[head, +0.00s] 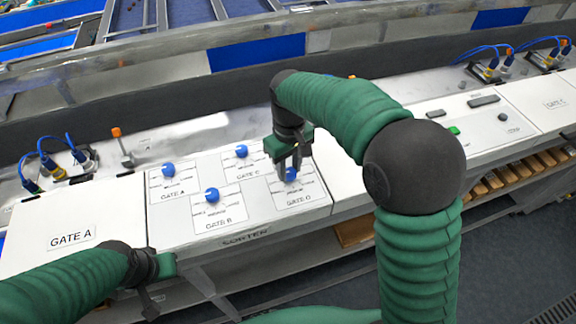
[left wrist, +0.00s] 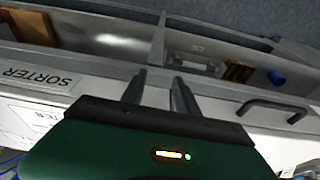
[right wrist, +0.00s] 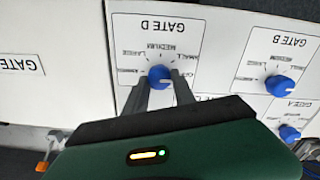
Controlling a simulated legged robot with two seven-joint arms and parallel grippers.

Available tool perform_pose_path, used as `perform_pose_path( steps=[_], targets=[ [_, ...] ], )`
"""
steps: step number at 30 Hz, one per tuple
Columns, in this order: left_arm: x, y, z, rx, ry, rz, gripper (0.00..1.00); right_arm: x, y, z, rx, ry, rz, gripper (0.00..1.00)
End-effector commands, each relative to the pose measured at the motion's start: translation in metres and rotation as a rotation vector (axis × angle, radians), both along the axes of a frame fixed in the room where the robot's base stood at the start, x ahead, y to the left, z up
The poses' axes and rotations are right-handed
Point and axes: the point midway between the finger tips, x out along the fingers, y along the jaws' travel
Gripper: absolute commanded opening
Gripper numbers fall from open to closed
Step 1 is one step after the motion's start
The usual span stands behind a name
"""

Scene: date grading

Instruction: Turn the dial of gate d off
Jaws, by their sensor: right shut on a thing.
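The blue dial of gate D (head: 291,174) sits on its white label plate (head: 316,191) at the right of the sorter panel. It also shows in the right wrist view (right wrist: 159,74), under the printed words GATE D, which read upside down there. My right gripper (head: 291,166) is shut on this dial, one finger on each side of it. The dial's pointer is too small to read. My left gripper (head: 158,284) is near the panel's lower front edge, away from the dials. In the left wrist view its two fingers (left wrist: 160,88) are apart with nothing between them.
The blue dials of gate A (head: 168,169), gate B (head: 212,195) and gate C (head: 241,151) stand close by on the same panel. An orange-tipped lever (head: 119,140) and blue cables (head: 47,157) are behind at the left. Air above the panel's left part is free.

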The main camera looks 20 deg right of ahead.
Motion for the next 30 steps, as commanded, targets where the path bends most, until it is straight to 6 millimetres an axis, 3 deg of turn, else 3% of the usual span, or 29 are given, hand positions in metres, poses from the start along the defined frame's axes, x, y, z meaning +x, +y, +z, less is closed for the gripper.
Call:
perform_pose_path(
  steps=[1,2,7,16,20,30],
  targets=[
    [0.000,0.000,0.000,0.000,0.000,0.000,0.36,0.000,-0.001,0.001,0.000,0.001,-0.003,0.00],
    [0.000,0.000,0.000,0.000,0.000,0.000,0.36,0.000,-0.001,0.001,0.000,0.001,-0.003,0.32],
    [0.000,0.000,0.000,0.000,0.000,0.000,0.36,0.000,-0.001,0.000,-0.001,0.002,-0.002,0.53],
    [0.000,0.000,-0.001,0.000,0.000,0.000,0.36,0.001,0.000,0.000,0.000,0.002,0.000,0.53],
    [0.000,0.000,-0.007,0.000,0.000,0.000,0.36,0.002,0.000,0.013,0.000,-0.001,0.000,0.53],
    [0.000,0.000,-0.027,0.000,0.000,0.000,0.36,0.001,0.000,0.109,0.001,-0.003,-0.001,0.53]
  ],
)
